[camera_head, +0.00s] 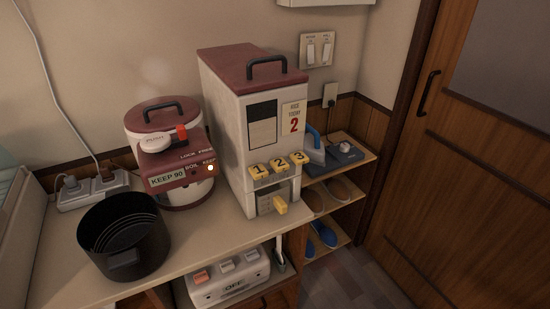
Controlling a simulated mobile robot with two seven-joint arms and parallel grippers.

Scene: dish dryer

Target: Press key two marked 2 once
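A tall cream dispenser (228,141) with a dark red lid and black handle stands on the counter. The key marked 2 (279,163) is in the middle, between key 1 (259,169) and key 3 (298,158). A card above the keys (293,118) shows a red 2. Neither of my grippers shows in the head view, and nothing covers the keys.
A red and white hot-water pot (178,181) and a black pot (122,240) stand left of the dispenser on the counter (215,233). A white switch box (228,278) sits below. A shelf with slippers (341,190) and a wooden door (468,150) are right.

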